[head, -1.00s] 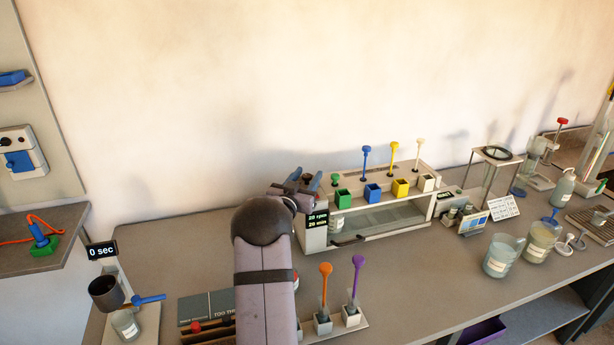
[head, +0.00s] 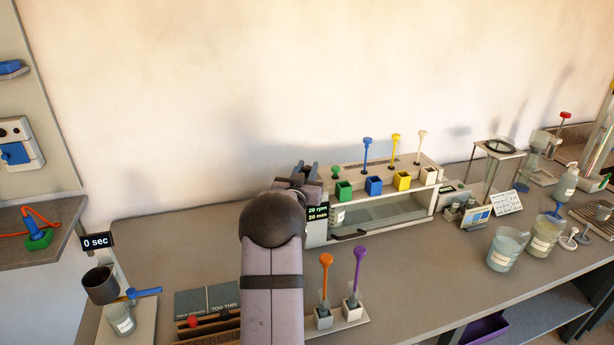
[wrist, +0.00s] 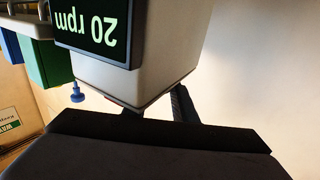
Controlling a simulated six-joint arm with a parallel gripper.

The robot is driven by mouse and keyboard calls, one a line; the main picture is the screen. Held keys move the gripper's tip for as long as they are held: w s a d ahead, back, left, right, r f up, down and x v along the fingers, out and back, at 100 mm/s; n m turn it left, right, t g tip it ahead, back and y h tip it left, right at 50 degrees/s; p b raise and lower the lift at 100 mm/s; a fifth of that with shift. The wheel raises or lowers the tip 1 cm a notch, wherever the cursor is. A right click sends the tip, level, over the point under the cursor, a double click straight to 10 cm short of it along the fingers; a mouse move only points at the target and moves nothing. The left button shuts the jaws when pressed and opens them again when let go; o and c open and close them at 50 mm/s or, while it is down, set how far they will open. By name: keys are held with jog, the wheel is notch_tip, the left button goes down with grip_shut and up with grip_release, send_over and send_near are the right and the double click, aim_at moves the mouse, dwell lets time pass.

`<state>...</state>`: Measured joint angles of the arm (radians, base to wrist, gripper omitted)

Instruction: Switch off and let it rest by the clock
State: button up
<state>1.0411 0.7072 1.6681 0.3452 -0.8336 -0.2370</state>
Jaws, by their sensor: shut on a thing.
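The pale machine (head: 388,211) has a display (head: 317,212) reading 20 rpm and 20 min. Upside down, "20 rpm" also shows in the wrist view (wrist: 88,28). My gripper (head: 305,172) is at the machine's left end, near its back corner. In the wrist view my fingers (wrist: 160,106) are close against the lower edge of its white casing (wrist: 140,75). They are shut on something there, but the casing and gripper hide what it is. A small sign (head: 97,240) reading "0 sec" stands at the far left. I cannot tell any other clock for sure.
Orange and purple stirrers (head: 354,280) stand in front. Beakers (head: 507,249) stand at right, and a dark cup stand (head: 100,284) at left. The bench left of my gripper is clear.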

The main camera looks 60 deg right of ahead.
aim_at(307, 168)
jog(key=shift+s+f+n+t+y+b, duration=0.1)
jog(key=shift+n+t+y+b, duration=0.6)
jog(key=shift+n+t+b, duration=0.7)
jog(key=shift+n+t+y+b, duration=0.5)
jog(key=shift+t+y, duration=0.1)
jog(key=shift+t, duration=0.7)
jog(key=shift+r+n+t+y, duration=0.2)
jog(key=shift+n+t+y, duration=0.1)
jog(key=o, duration=1)
jog(key=shift+r+p, duration=0.3)
jog(key=shift+r, duration=4.7)
